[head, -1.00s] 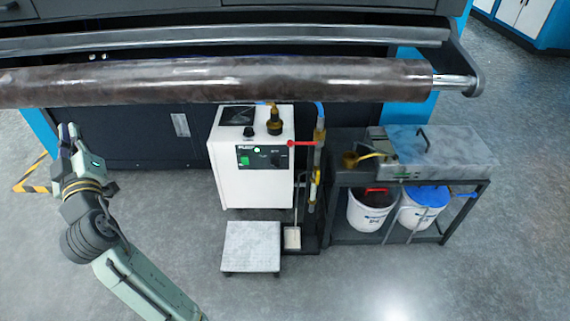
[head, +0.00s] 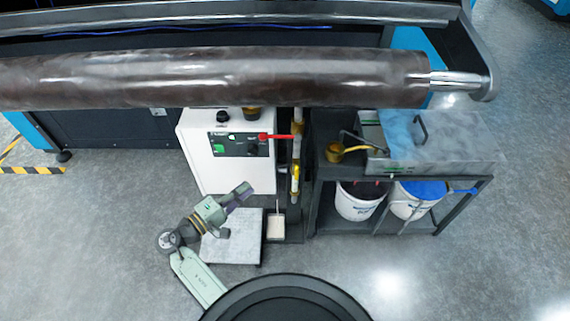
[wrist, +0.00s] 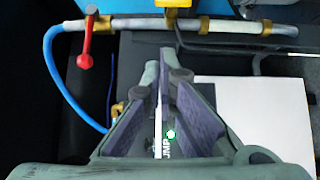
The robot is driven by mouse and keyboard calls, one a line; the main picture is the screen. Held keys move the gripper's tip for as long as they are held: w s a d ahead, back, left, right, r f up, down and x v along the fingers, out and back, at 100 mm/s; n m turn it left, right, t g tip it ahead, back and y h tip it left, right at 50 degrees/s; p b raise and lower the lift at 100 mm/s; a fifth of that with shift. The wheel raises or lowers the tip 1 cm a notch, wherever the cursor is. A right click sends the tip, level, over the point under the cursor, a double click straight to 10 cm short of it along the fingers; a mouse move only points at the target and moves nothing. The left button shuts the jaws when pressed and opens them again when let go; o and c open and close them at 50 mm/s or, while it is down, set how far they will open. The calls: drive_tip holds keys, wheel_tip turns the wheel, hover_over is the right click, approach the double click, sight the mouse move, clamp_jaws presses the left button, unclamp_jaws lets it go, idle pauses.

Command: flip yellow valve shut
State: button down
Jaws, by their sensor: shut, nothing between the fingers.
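The yellow valve (head: 294,171) sits on the upright pipe to the right of the white pump unit, below a red-handled valve (head: 275,137). In the wrist view the pipe runs sideways across the top. There the yellow valve (wrist: 173,8) is at the top middle, partly cut off by the frame edge, and the red handle (wrist: 85,60) is to its left. My gripper (head: 247,188) is in front of the pump unit's lower part, left of the pipe and apart from it. In the wrist view my gripper (wrist: 165,58) is shut and empty, its tips pointing towards the yellow valve.
The white pump unit (head: 225,165) stands behind my gripper. A low grey platform (head: 230,248) lies below my arm. A dark cart (head: 440,228) with two buckets stands to the right of the pipe. A large dark roll (head: 210,80) spans overhead. Open floor lies at left.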

sight(296, 169)
idle(0.3)
drive_tip(key=s+d+p+x, duration=0.2)
drive_tip(key=p+x, duration=0.1)
drive_tip(key=x, duration=0.9)
drive_tip(key=shift+w+d+p, duration=0.25)
drive_tip(key=shift+d+p, duration=0.05)
drive_tip(key=shift+p, duration=0.1)
